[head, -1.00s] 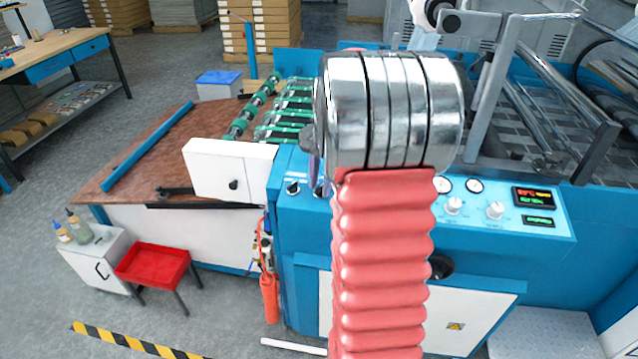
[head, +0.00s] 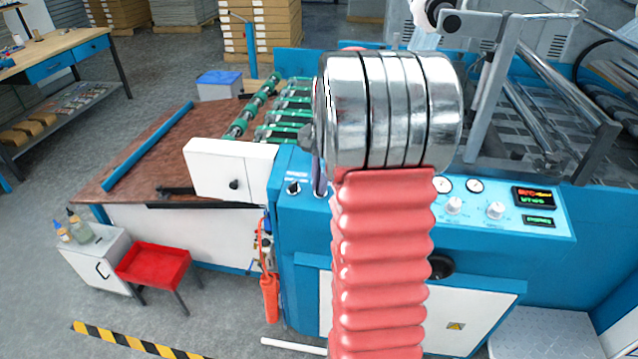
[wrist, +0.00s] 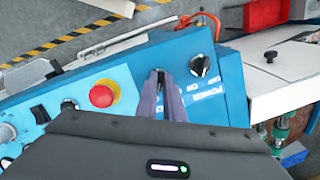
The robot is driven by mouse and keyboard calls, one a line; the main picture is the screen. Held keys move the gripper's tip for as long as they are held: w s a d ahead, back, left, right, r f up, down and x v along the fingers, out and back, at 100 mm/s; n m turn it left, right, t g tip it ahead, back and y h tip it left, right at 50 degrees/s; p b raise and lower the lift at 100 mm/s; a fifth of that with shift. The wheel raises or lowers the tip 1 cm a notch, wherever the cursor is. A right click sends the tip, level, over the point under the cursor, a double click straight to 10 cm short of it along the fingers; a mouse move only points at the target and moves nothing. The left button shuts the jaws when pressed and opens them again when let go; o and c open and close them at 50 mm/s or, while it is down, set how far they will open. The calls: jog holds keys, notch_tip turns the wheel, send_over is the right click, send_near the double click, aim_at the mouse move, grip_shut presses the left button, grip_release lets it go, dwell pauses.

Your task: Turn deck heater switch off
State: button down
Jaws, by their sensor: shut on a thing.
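My gripper (wrist: 161,82) reaches down to the blue control panel (wrist: 229,85) in the wrist view. Its two purple-grey fingers are shut on a small switch, which I take to be the deck heater switch; the fingers hide most of it. A black rotary knob (wrist: 200,65) is just to the right, near printed lettering that includes "ON" and "POWER". A red round button (wrist: 101,94) is to the left. In the head view my arm covers most of this part of the panel, and the black knob (head: 293,188) shows left of it.
A dark knob (wrist: 68,104) and a rocker switch (wrist: 40,114) lie farther left on the panel. In the head view, gauges (head: 474,186), pale knobs (head: 495,210) and a lit display (head: 534,198) are to the right. A white box (head: 215,170) borders the panel at left.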

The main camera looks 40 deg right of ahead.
jog(key=n, duration=0.3)
jog(key=n+g, duration=0.1)
jog(key=n, duration=0.1)
jog(key=shift+d+f+h, duration=0.2)
jog(key=shift+f+h, duration=0.05)
jog(key=shift+h, duration=0.05)
jog(key=n, duration=0.6)
jog(key=shift+a+g+h, duration=0.1)
jog(key=shift+g+h, duration=0.2)
jog(key=c, duration=2)
grip_release()
jog(key=shift+o, duration=0.7)
jog(key=shift+a, duration=0.1)
jog(key=shift+w+a+f, duration=0.1)
jog(key=shift+a, duration=0.05)
